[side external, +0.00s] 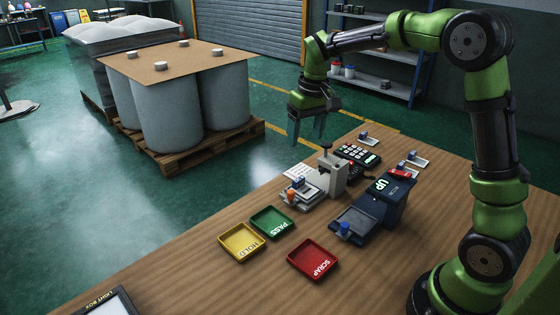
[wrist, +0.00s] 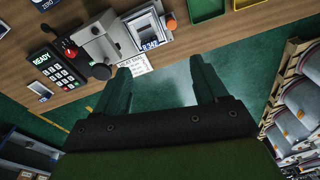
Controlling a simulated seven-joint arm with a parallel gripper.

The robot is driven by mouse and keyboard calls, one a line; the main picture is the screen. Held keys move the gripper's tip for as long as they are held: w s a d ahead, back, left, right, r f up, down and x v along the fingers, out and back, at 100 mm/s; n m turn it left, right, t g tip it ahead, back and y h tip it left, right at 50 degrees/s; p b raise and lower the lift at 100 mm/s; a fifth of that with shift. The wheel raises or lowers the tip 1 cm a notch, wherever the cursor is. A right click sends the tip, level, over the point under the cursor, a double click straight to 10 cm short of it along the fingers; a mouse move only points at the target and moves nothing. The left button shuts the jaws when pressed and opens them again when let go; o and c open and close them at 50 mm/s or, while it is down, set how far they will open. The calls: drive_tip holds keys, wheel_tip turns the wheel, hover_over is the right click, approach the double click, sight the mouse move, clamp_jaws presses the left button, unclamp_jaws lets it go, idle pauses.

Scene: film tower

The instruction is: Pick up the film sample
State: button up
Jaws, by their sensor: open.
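My gripper (side external: 309,126) is open and empty, held in the air above the far edge of the wooden table. In the wrist view its two fingers (wrist: 158,72) stand apart with only green floor between them. A thin film sample is hard to pick out. Small pale plates with dark blocks on them lie at the table's far side, one near the keypad (side external: 363,137) and one farther right (side external: 412,157). The grey gauge stand (side external: 333,175) has a small plate device with an orange knob (side external: 305,191) at its left. Whether film lies in it, I cannot tell.
Yellow HOLD (side external: 241,243), green PASS (side external: 271,223) and red SCRAP (side external: 313,260) trays lie on the table (side external: 190,270). A dark device marked UP (side external: 391,200) and a keypad (side external: 358,154) stand near the gauge. Wrapped rolls on a pallet (side external: 207,143) stand beyond.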

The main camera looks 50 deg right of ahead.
sight(298, 179)
drive_tip(key=w+d+n+g, duration=0.1)
drive_tip(key=w+d+n, duration=0.1)
drive_tip(key=w, duration=0.2)
drive_tip(key=f, duration=1.6)
drive_tip(key=shift+d+f, duration=0.15)
drive_tip(key=shift+d, duration=0.15)
drive_tip(key=c, duration=1.1)
drive_tip(key=shift+c, duration=0.2)
